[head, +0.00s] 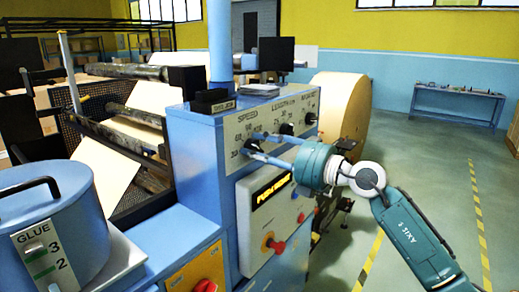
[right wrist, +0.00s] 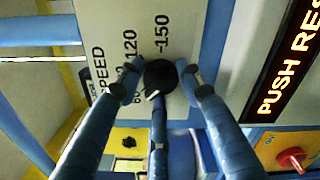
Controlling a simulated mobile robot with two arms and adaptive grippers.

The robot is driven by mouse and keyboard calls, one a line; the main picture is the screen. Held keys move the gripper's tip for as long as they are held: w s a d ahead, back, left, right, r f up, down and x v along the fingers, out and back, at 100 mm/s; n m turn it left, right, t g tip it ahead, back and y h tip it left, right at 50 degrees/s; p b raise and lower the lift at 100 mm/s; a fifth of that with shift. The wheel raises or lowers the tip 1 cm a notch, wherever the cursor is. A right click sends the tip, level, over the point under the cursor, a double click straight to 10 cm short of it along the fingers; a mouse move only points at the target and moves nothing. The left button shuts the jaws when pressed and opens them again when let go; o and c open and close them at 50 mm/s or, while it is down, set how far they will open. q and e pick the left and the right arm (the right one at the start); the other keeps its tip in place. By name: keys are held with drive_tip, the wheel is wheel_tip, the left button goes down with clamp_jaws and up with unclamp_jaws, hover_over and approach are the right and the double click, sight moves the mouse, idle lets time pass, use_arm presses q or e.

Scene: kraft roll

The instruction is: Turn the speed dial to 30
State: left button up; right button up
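The speed dial (right wrist: 160,74) is a round black knob with a white pointer mark, on the pale control panel (head: 232,128) of the blue machine. In the right wrist view its mark points down and slightly left; the number there is hidden by my fingers, while 120 and 150 show above. My right gripper (head: 258,147) has its fingers around the dial, and it fills the middle of the right wrist view (right wrist: 163,78). The fingertips appear to press on the knob's sides. My left gripper is not in view.
The length dial (head: 286,129) and another black dial (head: 310,118) sit close to the right. A blue glue pot (head: 52,225) stands at the left. The floor at right is open.

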drive_tip(key=c, duration=0.5)
drive_tip(key=shift+r, duration=0.1)
idle(0.3)
drive_tip(key=n+b, duration=0.7)
drive_tip(key=n, duration=0.1)
drive_tip(key=shift+b, duration=0.35)
drive_tip(key=shift+r+n+b, duration=0.2)
drive_tip(key=shift+n+b, duration=0.1)
drive_tip(key=shift+n, duration=0.2)
